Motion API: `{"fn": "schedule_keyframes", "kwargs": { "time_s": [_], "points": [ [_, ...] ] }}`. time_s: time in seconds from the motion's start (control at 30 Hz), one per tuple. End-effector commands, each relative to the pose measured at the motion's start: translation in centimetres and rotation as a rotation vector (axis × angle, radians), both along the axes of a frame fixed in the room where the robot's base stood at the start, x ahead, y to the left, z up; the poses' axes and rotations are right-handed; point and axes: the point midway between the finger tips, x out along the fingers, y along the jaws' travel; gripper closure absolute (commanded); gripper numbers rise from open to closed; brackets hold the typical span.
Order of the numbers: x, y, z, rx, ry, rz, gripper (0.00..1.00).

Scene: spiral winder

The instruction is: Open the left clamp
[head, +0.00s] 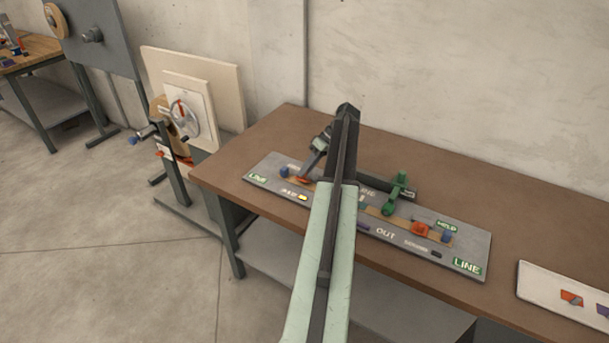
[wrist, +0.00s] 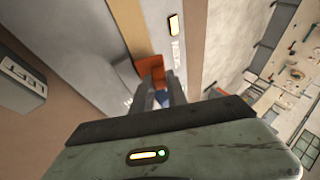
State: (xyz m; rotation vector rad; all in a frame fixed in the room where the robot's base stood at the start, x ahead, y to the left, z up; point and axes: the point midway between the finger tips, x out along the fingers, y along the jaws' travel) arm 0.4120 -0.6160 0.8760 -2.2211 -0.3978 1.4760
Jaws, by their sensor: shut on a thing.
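The grey fixture board (head: 262,168) lies on the brown bench, with an orange piece (head: 303,181) at its left end, which I take to be part of the left clamp. In the wrist view the orange piece (wrist: 150,68) sits between and beyond my fingertips. My gripper (head: 306,175) reaches down to it from above, and in the wrist view my two dark fingers (wrist: 161,92) are close together on it. A blue knob (head: 284,170) stands just left of the fingers. My arm and fingers hide much of the left clamp.
A green upright part (head: 399,192), an orange block (head: 420,229) and another blue knob (head: 447,236) stand at the board's right. A dark bar (head: 372,182) lies behind. A white tray (head: 533,280) is at the right. Bare bench top (head: 480,200) lies behind the board.

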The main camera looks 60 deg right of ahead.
Motion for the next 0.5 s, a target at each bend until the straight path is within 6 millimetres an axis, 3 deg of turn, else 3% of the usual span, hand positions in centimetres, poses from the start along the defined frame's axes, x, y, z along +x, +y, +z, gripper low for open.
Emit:
{"fn": "schedule_keyframes", "kwargs": {
  "time_s": [0.5],
  "points": [
    [-0.17,-0.66,0.06,0.118,0.005,-0.001,1.00]
  ]
}}
